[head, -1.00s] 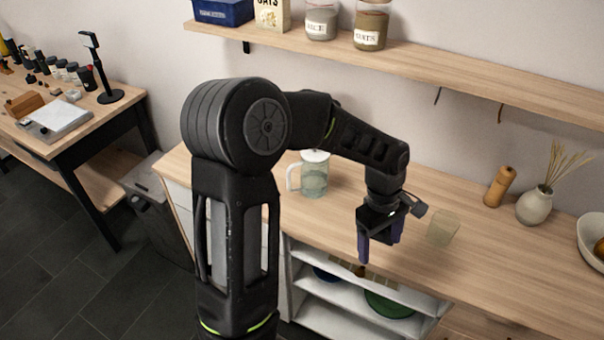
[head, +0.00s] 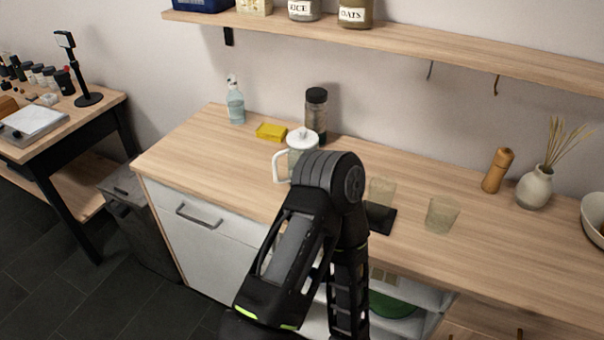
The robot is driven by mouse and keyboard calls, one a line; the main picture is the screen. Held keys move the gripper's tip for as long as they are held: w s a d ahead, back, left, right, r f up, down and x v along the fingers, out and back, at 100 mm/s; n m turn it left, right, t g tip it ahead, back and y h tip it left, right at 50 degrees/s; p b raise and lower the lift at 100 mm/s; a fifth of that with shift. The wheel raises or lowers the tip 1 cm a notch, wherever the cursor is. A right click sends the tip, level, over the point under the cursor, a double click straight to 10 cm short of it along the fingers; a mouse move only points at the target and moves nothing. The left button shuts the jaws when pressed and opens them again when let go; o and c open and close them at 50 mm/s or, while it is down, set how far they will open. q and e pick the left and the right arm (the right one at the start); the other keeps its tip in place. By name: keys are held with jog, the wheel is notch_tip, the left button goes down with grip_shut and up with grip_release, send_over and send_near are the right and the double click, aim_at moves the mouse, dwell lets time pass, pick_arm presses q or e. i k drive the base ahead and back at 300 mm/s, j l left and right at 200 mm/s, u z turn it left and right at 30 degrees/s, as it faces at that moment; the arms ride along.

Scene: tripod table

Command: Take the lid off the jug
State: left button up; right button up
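The jug (head: 297,158) stands upright on the wooden counter, left of the middle in the head view. It is pale and see-through, with a white handle (head: 278,167) on its left side. A white lid (head: 303,138) with a small knob sits on top of it. One of my arms, bent at the elbow, stands in front and hides the jug's lower right part. Its forearm drops toward the bottom edge of the picture. No fingertips of either gripper show.
Two glasses stand right of the jug, a near one (head: 442,214) and another (head: 382,192) by a dark flat square (head: 381,219). Behind the jug are a dark-topped jar (head: 316,115), a yellow sponge (head: 271,132) and a clear bottle (head: 235,103). The counter's left part (head: 190,155) is clear.

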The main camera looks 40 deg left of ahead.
aim_at(302, 138)
jog(key=i, duration=0.5)
jog(key=u, duration=1.85)
